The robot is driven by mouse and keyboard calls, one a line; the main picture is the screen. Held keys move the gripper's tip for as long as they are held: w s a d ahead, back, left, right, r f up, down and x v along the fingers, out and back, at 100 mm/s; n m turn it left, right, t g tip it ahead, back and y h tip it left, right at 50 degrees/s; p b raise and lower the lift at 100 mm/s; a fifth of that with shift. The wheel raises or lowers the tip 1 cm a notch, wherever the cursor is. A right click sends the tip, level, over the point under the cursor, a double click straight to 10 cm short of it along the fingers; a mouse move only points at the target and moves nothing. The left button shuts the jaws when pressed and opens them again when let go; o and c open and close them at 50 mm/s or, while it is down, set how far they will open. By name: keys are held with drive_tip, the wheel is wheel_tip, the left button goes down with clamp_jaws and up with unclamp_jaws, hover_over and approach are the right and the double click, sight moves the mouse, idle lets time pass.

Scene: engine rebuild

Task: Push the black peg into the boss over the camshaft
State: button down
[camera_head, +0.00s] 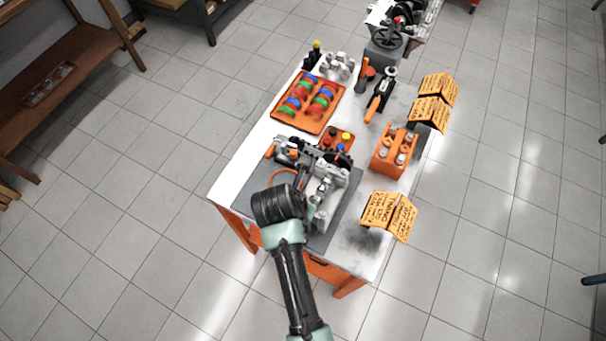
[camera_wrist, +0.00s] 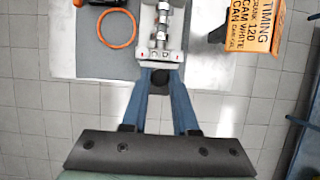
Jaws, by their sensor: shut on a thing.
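The black peg (camera_wrist: 159,82) shows as a dark round shape between the blue fingers of my gripper (camera_wrist: 160,74) in the wrist view. My gripper is shut on it. The peg is at the near end of the pale grey engine part (camera_wrist: 147,22). The camshaft (camera_wrist: 162,30) runs along the middle of that part. The boss is not clearly visible, and I cannot tell whether the peg touches it. In the head view the engine part (camera_head: 328,194) lies on the table, and my dark wrist hides the fingers and peg.
An orange ring (camera_wrist: 117,28) lies on the grey mat (camera_wrist: 91,66) left of the engine part. A folded orange timing card (camera_wrist: 256,24) stands to the right. In the head view, an orange tray (camera_head: 277,116) and an orange holder (camera_head: 391,165) stand farther back.

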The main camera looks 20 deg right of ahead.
drive_tip(key=shift+f+b, duration=1.05)
drive_tip(key=shift+f, duration=1)
idle(0.7)
drive_tip(key=c, duration=0.9)
unclamp_jaws()
drive_tip(key=shift+r+p, duration=1.5)
drive_tip(key=shift+p, duration=0.5)
drive_tip(key=shift+o, duration=0.2)
drive_tip(key=o, duration=0.5)
drive_tip(key=b+v, duration=0.2)
drive_tip(key=v, duration=1.1)
drive_tip(key=shift+f, duration=0.1)
